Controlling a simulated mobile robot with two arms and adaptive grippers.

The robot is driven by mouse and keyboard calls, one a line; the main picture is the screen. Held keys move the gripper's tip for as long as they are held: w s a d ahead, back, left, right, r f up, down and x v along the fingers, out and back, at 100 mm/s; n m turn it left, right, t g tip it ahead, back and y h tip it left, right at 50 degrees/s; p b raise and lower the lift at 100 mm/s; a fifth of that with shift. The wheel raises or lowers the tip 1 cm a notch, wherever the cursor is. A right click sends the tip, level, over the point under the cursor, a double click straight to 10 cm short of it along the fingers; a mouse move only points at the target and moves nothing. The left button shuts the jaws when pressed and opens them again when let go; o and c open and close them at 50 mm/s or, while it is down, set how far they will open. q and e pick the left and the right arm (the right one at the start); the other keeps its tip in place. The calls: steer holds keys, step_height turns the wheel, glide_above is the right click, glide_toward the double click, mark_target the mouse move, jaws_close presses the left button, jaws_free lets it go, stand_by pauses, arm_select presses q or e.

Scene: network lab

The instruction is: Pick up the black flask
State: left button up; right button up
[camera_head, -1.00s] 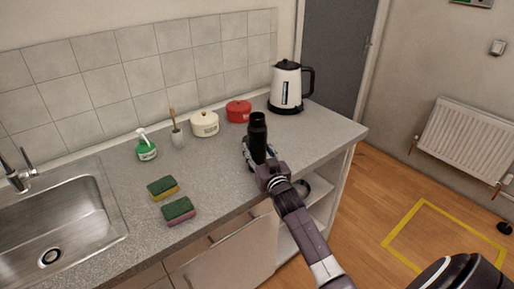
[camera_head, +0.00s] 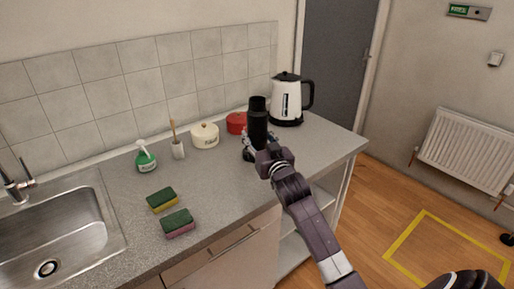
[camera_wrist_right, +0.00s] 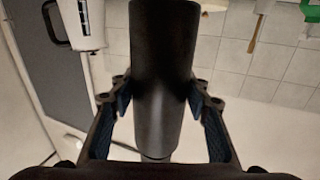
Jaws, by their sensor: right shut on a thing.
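The black flask (camera_head: 257,122) is upright over the grey worktop (camera_head: 217,187), in front of the red pot. My right gripper (camera_head: 254,146) is shut on the flask around its lower part. In the right wrist view the flask (camera_wrist_right: 163,75) stands between the two fingers of the gripper (camera_wrist_right: 163,112). The gripper hides the flask's base in the head view, so I cannot tell whether it touches the worktop.
A white kettle (camera_head: 287,100), a red pot (camera_head: 236,122) and a cream pot (camera_head: 205,136) stand behind the flask. A brush holder (camera_head: 178,149), a green bottle (camera_head: 146,160) and two sponges (camera_head: 177,222) are to the left, near the sink (camera_head: 60,235).

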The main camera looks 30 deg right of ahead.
mark_target(260, 108)
steer(key=shift+r+b, duration=0.3)
steer(key=shift+r, duration=5.05)
